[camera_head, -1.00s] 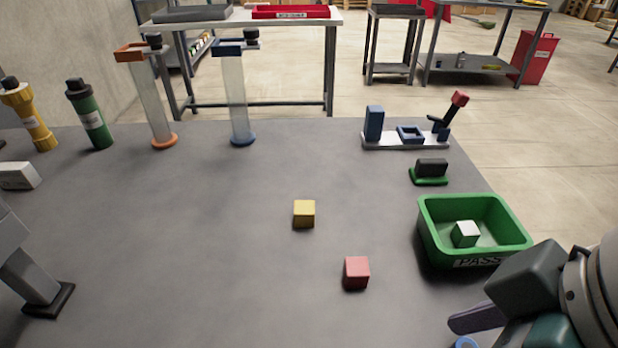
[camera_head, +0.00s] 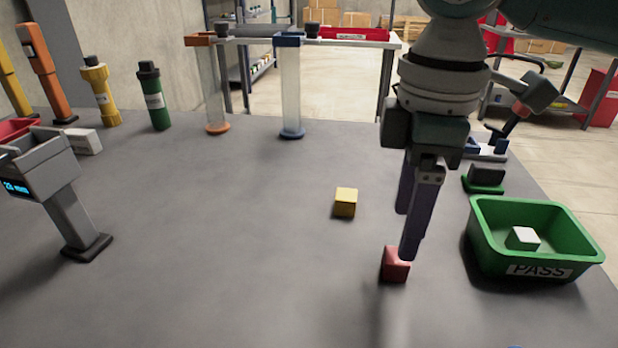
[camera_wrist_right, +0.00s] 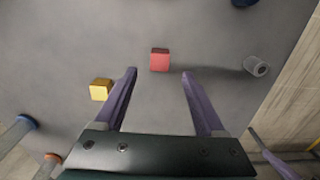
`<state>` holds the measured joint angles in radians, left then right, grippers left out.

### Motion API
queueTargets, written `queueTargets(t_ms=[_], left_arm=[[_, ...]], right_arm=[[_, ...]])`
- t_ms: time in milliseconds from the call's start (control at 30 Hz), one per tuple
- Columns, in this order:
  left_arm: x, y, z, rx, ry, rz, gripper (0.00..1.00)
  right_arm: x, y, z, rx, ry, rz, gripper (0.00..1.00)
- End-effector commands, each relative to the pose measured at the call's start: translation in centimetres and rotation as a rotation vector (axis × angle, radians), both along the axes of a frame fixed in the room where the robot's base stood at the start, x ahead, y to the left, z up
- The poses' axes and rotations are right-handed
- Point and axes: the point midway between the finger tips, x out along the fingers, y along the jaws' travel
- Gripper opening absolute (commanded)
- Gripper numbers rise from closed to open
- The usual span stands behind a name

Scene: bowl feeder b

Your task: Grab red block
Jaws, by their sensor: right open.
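The red block (camera_head: 393,268) sits on the grey table, partly hidden behind a finger of my right gripper (camera_head: 406,232). My right gripper is open and points down over the block, with no hold on it. In the right wrist view the red block (camera_wrist_right: 159,61) shows just past the gap between the two purple fingertips (camera_wrist_right: 160,75), roughly centred. My left gripper is in neither current view.
A yellow block (camera_head: 345,202) lies left of and behind the red one. A green PASS bin (camera_head: 480,232) with a white block (camera_head: 522,238) stands at right. Clear tubes (camera_head: 290,95) stand at the back and a grey device (camera_head: 75,215) at left. The table's middle-left is clear.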

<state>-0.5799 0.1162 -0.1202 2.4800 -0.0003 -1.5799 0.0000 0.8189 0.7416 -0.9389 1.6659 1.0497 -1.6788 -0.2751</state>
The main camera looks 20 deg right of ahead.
Motion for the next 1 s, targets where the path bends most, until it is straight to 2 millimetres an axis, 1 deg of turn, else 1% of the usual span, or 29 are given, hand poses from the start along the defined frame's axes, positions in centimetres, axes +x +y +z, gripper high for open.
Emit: queueTargets(t_ms=[200,333,433,633,1000], left_arm=[[0.0,0.2,-1.1,0.007,-0.001,-0.004,0.00],[0.0,0.2,-1.5,0.008,-0.001,-0.005,0.00],[0.0,0.2,-1.6,0.008,-0.001,-0.005,0.00],[0.0,0.2,-1.5,0.008,-0.001,-0.005,0.00],[0.0,0.1,-1.5,0.002,-0.001,-0.001,0.00]], right_arm=[[-0.1,-0.1,-3.3,-0.001,0.002,0.001,0.72],[-0.1,-0.1,-4.9,-0.002,0.001,0.001,0.72],[0.0,-0.1,-5.4,-0.002,-0.001,0.001,0.72],[0.0,-0.1,-5.3,-0.001,-0.002,0.001,0.72],[0.0,-0.1,-5.3,-0.001,-0.002,0.002,0.31]])
